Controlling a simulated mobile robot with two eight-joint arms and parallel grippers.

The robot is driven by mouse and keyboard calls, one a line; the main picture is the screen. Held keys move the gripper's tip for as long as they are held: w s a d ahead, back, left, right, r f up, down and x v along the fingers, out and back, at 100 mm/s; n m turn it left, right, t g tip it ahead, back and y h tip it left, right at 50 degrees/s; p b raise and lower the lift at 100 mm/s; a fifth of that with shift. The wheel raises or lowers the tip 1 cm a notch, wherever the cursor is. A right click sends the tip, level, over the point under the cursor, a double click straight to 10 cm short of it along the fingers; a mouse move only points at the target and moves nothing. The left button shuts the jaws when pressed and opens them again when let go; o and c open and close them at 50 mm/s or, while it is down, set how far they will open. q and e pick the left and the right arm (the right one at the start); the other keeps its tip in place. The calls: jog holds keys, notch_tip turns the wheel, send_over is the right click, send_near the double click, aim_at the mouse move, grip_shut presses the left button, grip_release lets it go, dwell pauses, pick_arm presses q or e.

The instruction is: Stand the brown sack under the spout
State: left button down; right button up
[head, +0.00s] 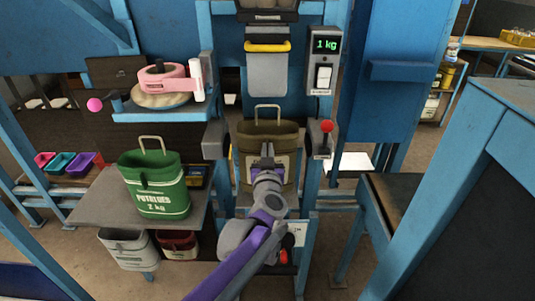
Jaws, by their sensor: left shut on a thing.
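The brown sack (245,136) is upright with its mouth open at the top and a pale handle loop rising above it. It is below the grey spout (267,75) with the yellow bar, a small gap apart. My left gripper (267,158) is at the sack's front, shut on it. The fingertips are small and partly hard to make out. My gripper and arm hide part of the sack's label and its base, so I cannot tell what it rests on. My right gripper is not in view.
A green sack (155,198) stands on the grey side table (95,205), left. A white (128,258) and a dark red sack (178,240) are below. Grey pads flank the brown sack; a red-knobbed lever (326,128) is right. A display (326,44) reads 1 kg.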

pick_arm(q)
jog(key=shift+w+f, duration=0.15)
jog(key=shift+f, duration=0.7)
jog(key=shift+w+f, duration=0.1)
jog(key=shift+f, duration=0.75)
